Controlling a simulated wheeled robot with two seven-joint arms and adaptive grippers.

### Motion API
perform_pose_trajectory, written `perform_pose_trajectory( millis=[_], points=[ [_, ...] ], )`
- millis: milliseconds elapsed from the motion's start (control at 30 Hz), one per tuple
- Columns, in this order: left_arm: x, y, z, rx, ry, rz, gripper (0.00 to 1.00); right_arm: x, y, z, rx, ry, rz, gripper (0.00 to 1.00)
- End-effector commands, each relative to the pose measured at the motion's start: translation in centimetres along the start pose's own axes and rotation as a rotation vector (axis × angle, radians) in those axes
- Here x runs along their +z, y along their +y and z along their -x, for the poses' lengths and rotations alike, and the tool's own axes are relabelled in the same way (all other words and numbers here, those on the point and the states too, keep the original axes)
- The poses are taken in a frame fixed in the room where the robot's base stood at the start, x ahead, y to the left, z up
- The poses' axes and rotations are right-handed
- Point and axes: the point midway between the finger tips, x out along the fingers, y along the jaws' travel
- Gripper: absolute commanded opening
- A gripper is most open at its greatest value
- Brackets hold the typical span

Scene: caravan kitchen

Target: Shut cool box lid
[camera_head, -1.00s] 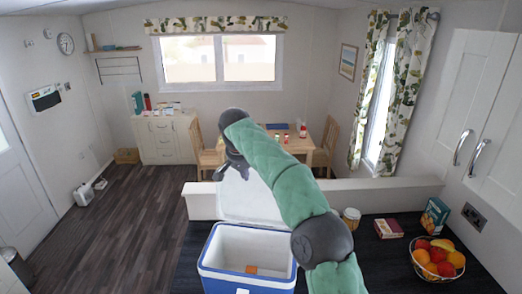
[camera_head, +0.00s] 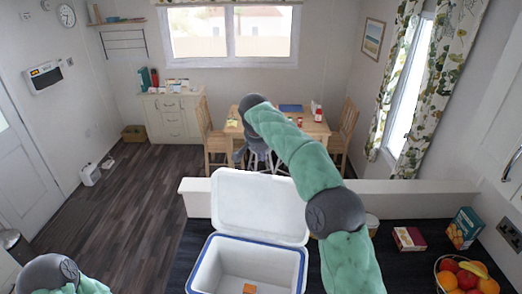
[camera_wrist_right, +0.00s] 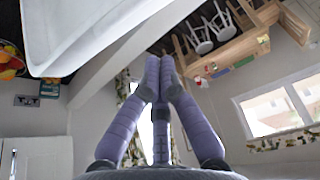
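The blue and white cool box (camera_head: 200,277) stands open on the dark worktop at the bottom middle of the head view. Its white lid (camera_head: 258,205) is raised, leaning up at the back of the box, and its edge fills the top left of the right wrist view (camera_wrist_right: 85,30). My right arm reaches up past the lid's right side. The right gripper (camera_head: 258,160) is just beyond the lid's top edge, partly hidden. In the right wrist view its finger tips (camera_wrist_right: 160,68) are together with nothing seen between them. My left gripper is out of view.
An orange block (camera_head: 249,288) lies inside the box. A low white ledge (camera_head: 420,186) runs behind the worktop. To the right are a jar (camera_head: 372,222), cartons (camera_head: 409,239) and a fruit bowl (camera_head: 440,284). A dining table (camera_head: 318,130) stands beyond.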

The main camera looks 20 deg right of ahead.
Motion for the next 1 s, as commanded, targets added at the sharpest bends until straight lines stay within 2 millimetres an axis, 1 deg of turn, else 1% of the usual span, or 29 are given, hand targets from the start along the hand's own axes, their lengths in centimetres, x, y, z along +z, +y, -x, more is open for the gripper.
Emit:
perform_pose_trajectory(
  millis=[33,300,333,367,600,733,1000],
  points=[
    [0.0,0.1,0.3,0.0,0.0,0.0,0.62,0.1,0.1,-1.1,0.004,-0.005,0.001,0.0],
    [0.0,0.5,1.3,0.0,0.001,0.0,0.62,0.0,0.1,-6.1,0.004,-0.004,0.002,0.0],
    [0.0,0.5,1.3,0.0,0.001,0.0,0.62,0.3,0.1,-5.3,0.0,0.001,0.001,0.0],
    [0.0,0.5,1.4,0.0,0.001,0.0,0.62,0.6,0.1,-4.9,-0.001,0.001,0.001,0.0],
    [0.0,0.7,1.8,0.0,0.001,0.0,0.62,2.5,0.0,-3.6,0.0,-0.001,0.002,0.0],
    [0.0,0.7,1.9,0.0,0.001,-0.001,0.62,3.0,0.0,-3.3,0.0,-0.001,0.002,0.0],
    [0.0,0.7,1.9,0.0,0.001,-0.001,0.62,3.2,0.0,-3.2,0.0,0.0,0.001,0.0]
  ],
)
